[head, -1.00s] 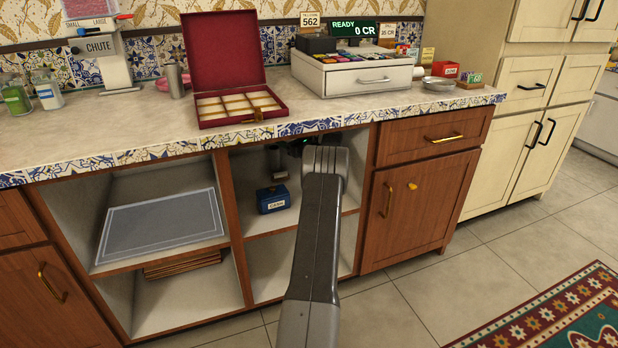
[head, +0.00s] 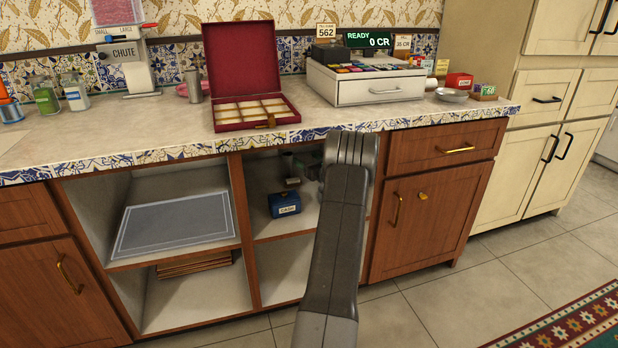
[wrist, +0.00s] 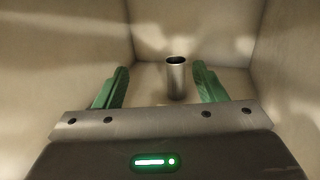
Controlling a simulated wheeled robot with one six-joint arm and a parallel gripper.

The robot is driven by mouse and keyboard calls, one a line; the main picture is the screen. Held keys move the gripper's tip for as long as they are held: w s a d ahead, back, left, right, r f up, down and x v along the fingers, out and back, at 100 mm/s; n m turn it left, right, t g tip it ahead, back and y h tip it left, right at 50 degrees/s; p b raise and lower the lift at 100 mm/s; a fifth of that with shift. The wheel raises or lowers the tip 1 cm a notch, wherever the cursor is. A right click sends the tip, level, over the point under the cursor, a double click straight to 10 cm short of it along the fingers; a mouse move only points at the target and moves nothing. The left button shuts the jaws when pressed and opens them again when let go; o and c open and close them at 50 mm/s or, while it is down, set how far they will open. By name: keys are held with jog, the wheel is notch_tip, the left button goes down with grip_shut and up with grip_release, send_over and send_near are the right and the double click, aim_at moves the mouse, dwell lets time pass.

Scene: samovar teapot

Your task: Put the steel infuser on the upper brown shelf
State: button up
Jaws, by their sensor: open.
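In the wrist view a plain steel cylinder with a dark open top, which looks like the infuser (wrist: 176,80), stands upright on a pale floor between walls. My gripper (wrist: 160,67) is open, with a green finger on either side of the cylinder and visible gaps to both. In the head view my arm reaches into the right cupboard bay, over its upper shelf (head: 300,222) with brown edging. My arm hides much of that bay, and the gripper's fingers cannot be made out there. Small grey shapes show at the back.
A blue CASH box (head: 285,204) sits on the same shelf, left of my arm. A grey mat (head: 175,222) lies in the left bay. On the counter are a red compartment box (head: 255,118), a white drawer unit (head: 380,90) and another steel cylinder (head: 193,85).

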jog(key=s+m+t+h, duration=0.1)
jog(key=s, duration=0.9)
jog(key=shift+s+d+f+h, duration=0.15)
jog(key=shift+s+f+h, duration=0.15)
jog(key=shift+h, duration=0.1)
